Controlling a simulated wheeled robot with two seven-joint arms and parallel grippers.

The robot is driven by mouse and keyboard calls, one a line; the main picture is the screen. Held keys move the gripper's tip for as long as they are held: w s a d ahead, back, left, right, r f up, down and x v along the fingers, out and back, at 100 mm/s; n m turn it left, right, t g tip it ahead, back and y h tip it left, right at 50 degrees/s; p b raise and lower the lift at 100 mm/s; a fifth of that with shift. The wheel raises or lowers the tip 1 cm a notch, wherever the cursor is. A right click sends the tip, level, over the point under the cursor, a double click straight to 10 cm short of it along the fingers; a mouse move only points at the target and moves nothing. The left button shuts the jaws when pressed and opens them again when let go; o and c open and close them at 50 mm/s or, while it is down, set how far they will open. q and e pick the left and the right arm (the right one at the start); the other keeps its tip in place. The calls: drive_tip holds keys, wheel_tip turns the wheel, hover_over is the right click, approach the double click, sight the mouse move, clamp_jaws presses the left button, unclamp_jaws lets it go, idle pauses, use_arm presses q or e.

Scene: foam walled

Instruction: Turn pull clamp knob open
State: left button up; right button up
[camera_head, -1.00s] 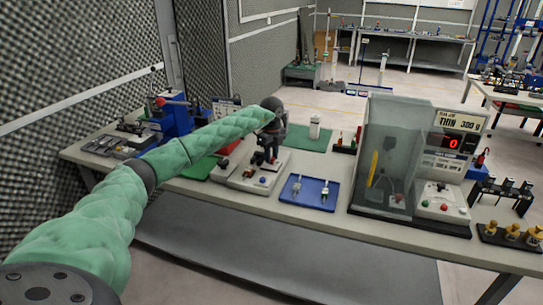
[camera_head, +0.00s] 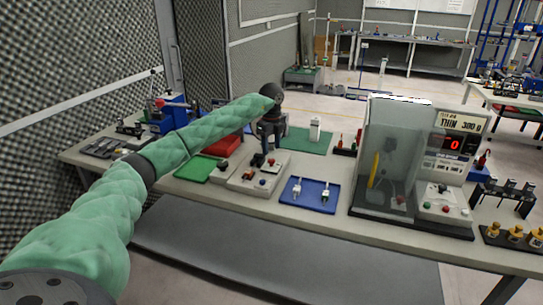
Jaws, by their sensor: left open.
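My left arm reaches in from the left, and my left gripper (camera_head: 267,148) points down above a pale control box (camera_head: 245,184) on the workbench. The gripper is open with nothing seen between its fingers. The box has small red and dark knobs or buttons on top, partly behind the gripper. I cannot tell which of them is the pull clamp knob, or whether the fingers touch any of them. My right gripper is not in view.
A blue tray (camera_head: 310,205) with two small fittings lies right of the box. A clear-walled tester (camera_head: 390,160) with a red display stands further right. A green mat (camera_head: 297,140) lies behind, and a red bin (camera_head: 222,145) at left. Tools crowd the bench's left end.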

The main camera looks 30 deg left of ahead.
use_arm(q)
drive_tip(key=shift+r, duration=1.3)
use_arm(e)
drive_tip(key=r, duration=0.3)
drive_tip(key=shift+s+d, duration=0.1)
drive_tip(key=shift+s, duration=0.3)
use_arm(q)
drive_tip(key=shift+m, duration=0.3)
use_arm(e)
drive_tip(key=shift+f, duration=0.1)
